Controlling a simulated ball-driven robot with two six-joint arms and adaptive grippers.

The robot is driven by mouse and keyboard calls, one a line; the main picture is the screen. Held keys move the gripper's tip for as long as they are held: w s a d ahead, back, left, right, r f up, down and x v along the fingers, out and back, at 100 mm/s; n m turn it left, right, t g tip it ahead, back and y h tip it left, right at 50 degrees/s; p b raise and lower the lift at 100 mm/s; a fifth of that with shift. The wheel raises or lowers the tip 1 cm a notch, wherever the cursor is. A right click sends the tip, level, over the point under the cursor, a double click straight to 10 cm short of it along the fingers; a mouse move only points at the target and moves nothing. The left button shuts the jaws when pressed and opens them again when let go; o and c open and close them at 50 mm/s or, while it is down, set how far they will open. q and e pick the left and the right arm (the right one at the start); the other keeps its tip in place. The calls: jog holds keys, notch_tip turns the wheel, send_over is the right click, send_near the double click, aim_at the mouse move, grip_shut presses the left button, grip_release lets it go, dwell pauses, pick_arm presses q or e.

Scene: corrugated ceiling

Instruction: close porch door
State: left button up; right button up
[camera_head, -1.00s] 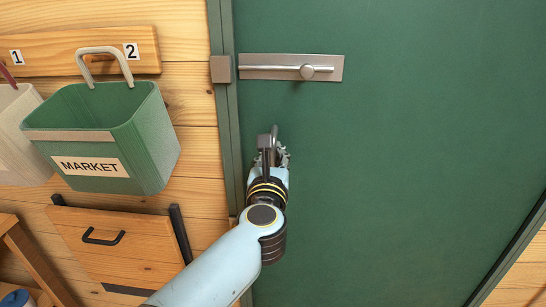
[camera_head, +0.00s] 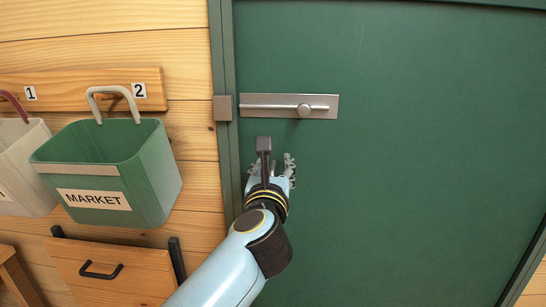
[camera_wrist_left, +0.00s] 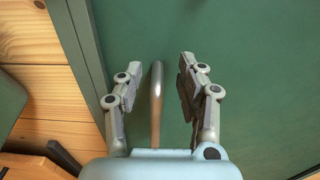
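The green porch door (camera_head: 420,160) fills the middle and right of the head view and looks about level with its frame (camera_head: 226,170). A metal sliding bolt (camera_head: 290,107) with a round knob is on the door. Its keeper (camera_head: 222,107) is on the frame to the left, and the rod does not appear to reach it. My left gripper (camera_head: 272,167) is below the bolt, in front of the door. In the left wrist view its fingers (camera_wrist_left: 158,88) are open, with an upright metal handle (camera_wrist_left: 157,105) between them, apparently unclamped. The right gripper is not in view.
A green bin (camera_head: 150,180) marked MARKET and a pale bin (camera_head: 25,165) hang from a numbered wooden rail (camera_head: 70,90) on the left wall. A wooden flap with a black handle (camera_head: 110,275) is below. The door face right of my arm is clear.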

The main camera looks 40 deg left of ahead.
pick_arm(q)
jog(key=shift+r, duration=1.85)
